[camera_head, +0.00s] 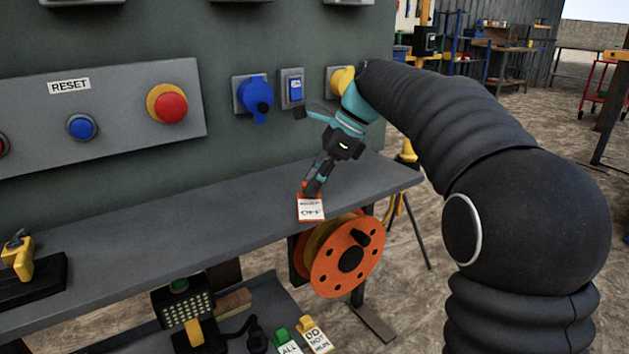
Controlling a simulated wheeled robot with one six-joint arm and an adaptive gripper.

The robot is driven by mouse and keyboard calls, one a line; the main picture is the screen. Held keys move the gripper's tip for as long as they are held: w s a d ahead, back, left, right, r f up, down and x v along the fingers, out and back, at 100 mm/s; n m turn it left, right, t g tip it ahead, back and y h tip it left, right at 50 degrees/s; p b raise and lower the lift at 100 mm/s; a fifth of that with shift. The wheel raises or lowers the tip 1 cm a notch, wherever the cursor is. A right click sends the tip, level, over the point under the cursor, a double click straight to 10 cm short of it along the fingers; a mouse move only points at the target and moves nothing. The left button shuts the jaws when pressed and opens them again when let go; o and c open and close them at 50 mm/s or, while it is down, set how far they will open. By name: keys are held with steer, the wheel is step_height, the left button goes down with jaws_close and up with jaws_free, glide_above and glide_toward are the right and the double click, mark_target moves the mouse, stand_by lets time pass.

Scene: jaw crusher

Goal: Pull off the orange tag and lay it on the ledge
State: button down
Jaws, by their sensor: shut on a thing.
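The orange-edged tag (311,210) has a white face marked OFF. It is at the front edge of the grey ledge (215,213). My gripper (311,190) points down and is shut on the tag's upper end. The tag's lower part shows below the fingertips, over the ledge's front edge. I cannot tell whether the tag touches the ledge. The fingers hide part of its upper end.
A panel with a red button (172,107), a blue button (81,127) and a RESET label is on the wall. Blue (254,97) and yellow sockets are beside it. An orange cable reel (347,262) hangs below the ledge. A yellow-handled device (20,258) stands on the ledge's left end. The ledge's middle is clear.

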steer(key=shift+f, duration=0.4)
steer(key=c, duration=0.9)
jaws_free()
steer(key=shift+o, duration=0.2)
steer(key=v, duration=1.1)
steer(key=s+d+n+t+h, duration=0.1)
steer(key=s+d+n, duration=0.15)
steer(key=s, duration=0.25)
steer(key=s+d+f+n+t+h+p, duration=0.1)
steer(key=s+d+f+n+t+h, duration=0.1)
steer(key=s+d+f+n, duration=0.2)
steer(key=s+d+f+n+t+h+p, duration=0.1)
steer(key=s+d+f+n+t+h, duration=0.2)
steer(key=s+f+n, duration=0.7)
steer(key=s+d+f, duration=0.1)
steer(key=s+f, duration=0.4)
steer(key=s, duration=0.4)
steer(key=shift+f+n, duration=0.15)
steer(key=shift+n, duration=0.2)
